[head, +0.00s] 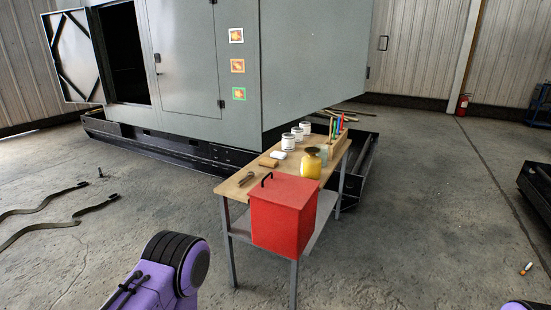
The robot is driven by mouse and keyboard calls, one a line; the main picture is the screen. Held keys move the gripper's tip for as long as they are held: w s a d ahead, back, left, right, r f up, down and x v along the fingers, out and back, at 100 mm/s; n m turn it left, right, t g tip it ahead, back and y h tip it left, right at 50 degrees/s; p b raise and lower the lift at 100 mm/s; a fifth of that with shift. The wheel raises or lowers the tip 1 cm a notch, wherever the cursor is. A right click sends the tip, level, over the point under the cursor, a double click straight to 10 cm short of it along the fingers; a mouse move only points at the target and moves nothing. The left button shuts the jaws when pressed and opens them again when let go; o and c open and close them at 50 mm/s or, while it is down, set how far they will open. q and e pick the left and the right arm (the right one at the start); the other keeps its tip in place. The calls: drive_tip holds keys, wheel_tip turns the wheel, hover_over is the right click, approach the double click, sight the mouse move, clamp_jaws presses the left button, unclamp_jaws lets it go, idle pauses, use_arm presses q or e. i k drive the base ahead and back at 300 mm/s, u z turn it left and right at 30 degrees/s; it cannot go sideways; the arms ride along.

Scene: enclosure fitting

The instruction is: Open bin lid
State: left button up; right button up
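The red bin (281,224) is at the near end of the workbench, in the middle of the head view. Purple and black parts of my arms show at the bottom edge, one left of centre and one at the far right corner. Both appear apart from the bin. Neither gripper is in the picture.
The wooden workbench (235,188) holds a yellow container (311,165), several white cans (288,142) and a box of coloured tools (337,135). A large grey enclosure (185,60) stands behind. Dark straps (50,212) lie on the floor at left. The floor right of the bench is mostly clear.

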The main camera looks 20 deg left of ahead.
sight(287, 191)
drive_tip(key=u, duration=0.15)
drive_tip(key=i, duration=1.5)
drive_tip(key=u, duration=0.1)
